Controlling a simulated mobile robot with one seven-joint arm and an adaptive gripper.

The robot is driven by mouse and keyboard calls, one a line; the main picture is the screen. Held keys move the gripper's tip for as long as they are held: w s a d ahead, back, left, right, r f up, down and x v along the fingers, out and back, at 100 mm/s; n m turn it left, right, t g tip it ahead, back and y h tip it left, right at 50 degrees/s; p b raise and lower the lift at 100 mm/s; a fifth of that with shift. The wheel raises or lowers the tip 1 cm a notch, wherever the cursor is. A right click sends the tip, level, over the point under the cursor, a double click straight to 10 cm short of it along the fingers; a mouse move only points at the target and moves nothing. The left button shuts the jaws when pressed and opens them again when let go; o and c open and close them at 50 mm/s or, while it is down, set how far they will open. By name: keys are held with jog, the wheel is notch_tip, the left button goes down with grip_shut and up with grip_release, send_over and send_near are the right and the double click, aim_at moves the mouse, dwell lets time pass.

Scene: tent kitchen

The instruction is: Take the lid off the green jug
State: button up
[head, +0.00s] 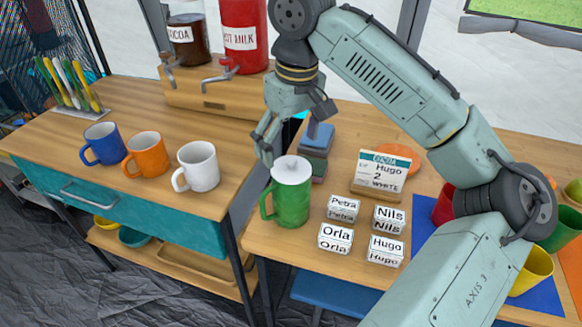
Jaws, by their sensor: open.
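The green jug (291,205) stands upright on the right-hand wooden table near its left edge, with its handle to the left. A white lid (292,169) with a small knob sits on top of it. My gripper (268,150) is open and points down just behind and left of the lid, its fingers close to the lid's far left edge. I see nothing between the fingers. Whether a finger touches the lid I cannot tell from this view.
White name blocks (336,237) stand right of the jug. A sign (381,174) and stacked dark blocks (316,150) stand behind. Blue (103,143), orange (147,153) and white (200,166) mugs stand on the left table. A gap separates the tables.

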aim_at(291, 160)
jog(key=f, duration=0.3)
jog(key=w+f+p, duration=0.1)
jog(key=f, duration=0.1)
jog(key=shift+d+f, duration=0.1)
jog(key=shift+d, duration=0.05)
jog(key=shift+s, duration=0.1)
jog(key=c, duration=1)
